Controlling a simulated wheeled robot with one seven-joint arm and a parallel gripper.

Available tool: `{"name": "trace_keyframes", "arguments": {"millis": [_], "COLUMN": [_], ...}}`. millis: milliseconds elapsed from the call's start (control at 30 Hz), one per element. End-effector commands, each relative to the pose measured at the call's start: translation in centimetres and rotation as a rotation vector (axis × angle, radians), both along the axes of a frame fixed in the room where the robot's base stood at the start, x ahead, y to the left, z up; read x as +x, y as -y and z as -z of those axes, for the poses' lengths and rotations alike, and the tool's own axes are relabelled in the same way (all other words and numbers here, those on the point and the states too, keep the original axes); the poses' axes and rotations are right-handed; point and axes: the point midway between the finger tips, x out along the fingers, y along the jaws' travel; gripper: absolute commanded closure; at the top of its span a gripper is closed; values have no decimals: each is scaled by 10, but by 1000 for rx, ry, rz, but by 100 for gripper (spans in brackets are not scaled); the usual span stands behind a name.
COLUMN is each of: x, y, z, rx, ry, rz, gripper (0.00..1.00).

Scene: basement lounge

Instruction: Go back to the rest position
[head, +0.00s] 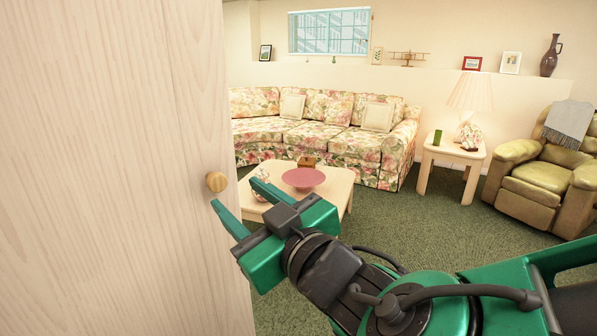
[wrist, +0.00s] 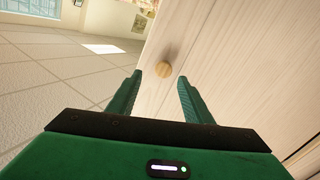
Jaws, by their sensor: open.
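My gripper (head: 234,205) is open, with its two green fingers apart and nothing between them. In the head view it is close to a round wooden knob (head: 216,181) on a pale wooden door (head: 110,170). The knob appears just beyond the fingertips. In the wrist view the knob (wrist: 163,69) lies ahead of the gap between the fingers of my gripper (wrist: 158,82). I cannot tell whether a finger touches the door.
The door fills the left of the head view. A floral sofa (head: 330,135), a side table (head: 452,153) and a green armchair (head: 545,172) stand farther back. Green carpet (head: 450,222) lies clear between.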

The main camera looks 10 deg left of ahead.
Motion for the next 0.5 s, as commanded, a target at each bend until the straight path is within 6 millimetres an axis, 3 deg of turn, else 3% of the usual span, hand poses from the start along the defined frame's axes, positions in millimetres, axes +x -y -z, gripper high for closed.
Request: {"name": "trace_keyframes", "arguments": {"millis": [500], "x": [37], "y": [-41], "z": [0], "rx": [1], "ry": [-1], "rz": [-4], "gripper": [54]}}
